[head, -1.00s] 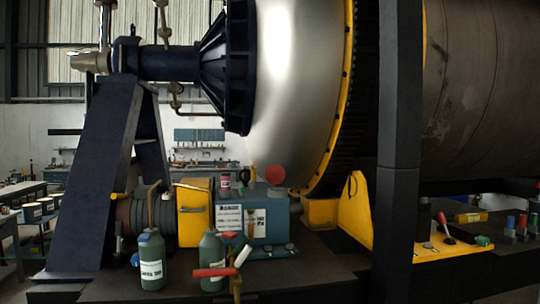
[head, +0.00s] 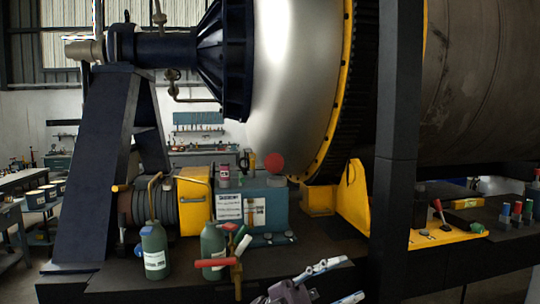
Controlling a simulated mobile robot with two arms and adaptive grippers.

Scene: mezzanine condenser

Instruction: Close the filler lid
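A round red lid (head: 274,163) stands up, its flat face toward me, at the top of the teal gearbox housing (head: 276,207) in the middle of the head view. I take it to be the filler lid, raised open; its hinge and the opening are too small to make out. My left gripper (head: 352,278) is at the bottom edge, below and to the right of the housing. Its two fingers are spread apart with nothing between them, pointing right. It is well apart from the lid. My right gripper is not in view.
Two green bottles (head: 154,252) and a red-handled valve (head: 217,263) stand in front of the housing. A small pink-red container (head: 224,176) sits on top of it. A dark post (head: 397,150) rises to the right. A yellow tray (head: 440,237) with tools lies beyond it.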

